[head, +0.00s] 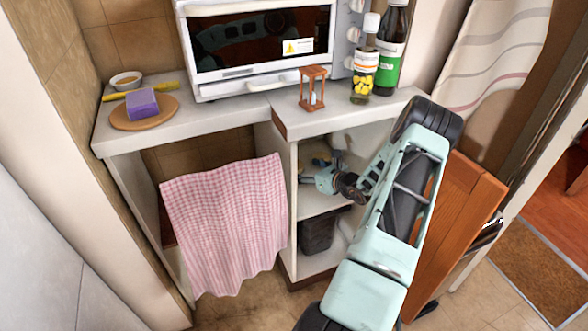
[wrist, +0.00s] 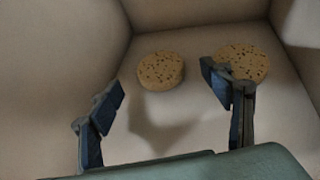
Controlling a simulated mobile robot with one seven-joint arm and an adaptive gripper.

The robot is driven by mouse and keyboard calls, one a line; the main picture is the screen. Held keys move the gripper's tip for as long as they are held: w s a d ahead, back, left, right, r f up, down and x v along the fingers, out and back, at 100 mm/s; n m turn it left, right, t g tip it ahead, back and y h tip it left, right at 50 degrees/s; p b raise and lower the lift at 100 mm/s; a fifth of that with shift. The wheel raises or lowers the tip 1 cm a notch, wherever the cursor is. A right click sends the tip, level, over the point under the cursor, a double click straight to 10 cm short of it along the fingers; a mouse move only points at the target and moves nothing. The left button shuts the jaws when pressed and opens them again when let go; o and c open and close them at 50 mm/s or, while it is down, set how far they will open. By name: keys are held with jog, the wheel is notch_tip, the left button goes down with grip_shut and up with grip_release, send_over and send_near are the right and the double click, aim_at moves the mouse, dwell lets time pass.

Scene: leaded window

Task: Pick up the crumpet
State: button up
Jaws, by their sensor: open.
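In the wrist view, one round, pitted, tan crumpet (wrist: 160,70) lies on a pale shelf surface, ahead of and between my fingers. A second, similar round piece (wrist: 245,60) lies to its right, partly hidden behind my right finger. My gripper (wrist: 163,98) is open and empty, its blue-padded fingers wide apart and short of the first crumpet. In the head view my gripper (head: 310,172) reaches into the upper compartment of the open cabinet (head: 308,216). The crumpets cannot be made out clearly there.
Compartment walls rise close on the left and at the back in the wrist view. The opened wooden door (head: 456,240) stands right of my arm. A dark bin (head: 318,232) sits on the lower shelf. A pink checked towel (head: 228,225) hangs left; bottles and an hourglass (head: 313,88) stand above.

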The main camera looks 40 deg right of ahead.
jog(key=b+x, duration=0.1)
jog(key=x, duration=0.3)
jog(key=shift+w+f, duration=0.25)
jog(key=shift+c, duration=0.2)
jog(key=c, duration=1.2)
jog(key=shift+r, duration=0.15)
